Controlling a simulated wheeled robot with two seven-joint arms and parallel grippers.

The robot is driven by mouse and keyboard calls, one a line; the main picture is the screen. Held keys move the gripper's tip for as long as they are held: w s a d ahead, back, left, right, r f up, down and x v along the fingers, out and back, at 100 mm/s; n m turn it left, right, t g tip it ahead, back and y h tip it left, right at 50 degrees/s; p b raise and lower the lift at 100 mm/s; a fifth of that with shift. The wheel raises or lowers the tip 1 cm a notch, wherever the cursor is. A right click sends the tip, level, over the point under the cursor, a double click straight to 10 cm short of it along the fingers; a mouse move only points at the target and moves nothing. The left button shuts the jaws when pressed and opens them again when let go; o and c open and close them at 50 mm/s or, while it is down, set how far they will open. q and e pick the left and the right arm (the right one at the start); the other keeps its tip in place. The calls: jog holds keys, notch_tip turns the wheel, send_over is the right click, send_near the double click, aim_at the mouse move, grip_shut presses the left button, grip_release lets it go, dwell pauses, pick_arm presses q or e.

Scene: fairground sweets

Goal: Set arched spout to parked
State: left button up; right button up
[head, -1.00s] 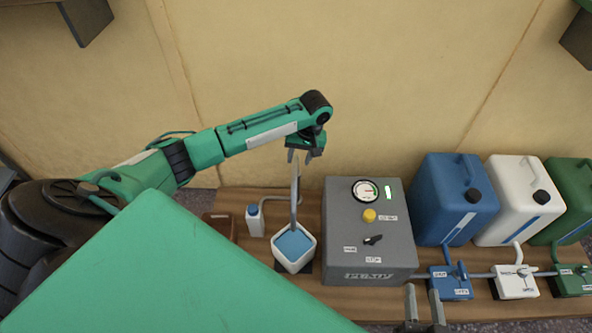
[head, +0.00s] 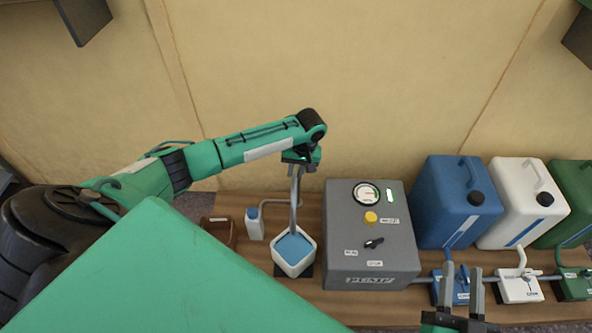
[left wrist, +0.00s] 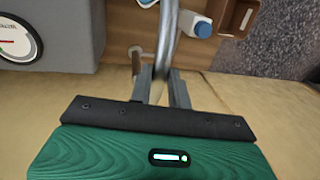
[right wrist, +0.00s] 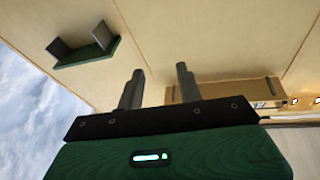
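The arched spout (head: 294,212) is a grey bent pipe rising beside the pump, its end over a white square tub (head: 291,267) of blue liquid. My left gripper (head: 298,168) is at the top of the spout. In the left wrist view the spout (left wrist: 167,35) passes between the fingers (left wrist: 158,85), which look closed on it. The pump (head: 345,230) is a grey box with a gauge, a yellow button and a black knob; its small labels are hard to read. My right gripper (head: 461,272) is open and empty near the blue valve block (head: 455,291).
A small white bottle with a blue cap (head: 254,225) and a brown box (head: 220,231) stand left of the tub. Blue (head: 450,215), white (head: 515,215) and green (head: 575,190) canisters stand at the right, behind valve blocks on a pipe. A plain wall rises behind the bench.

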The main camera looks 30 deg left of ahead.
pick_arm(q)
grip_shut()
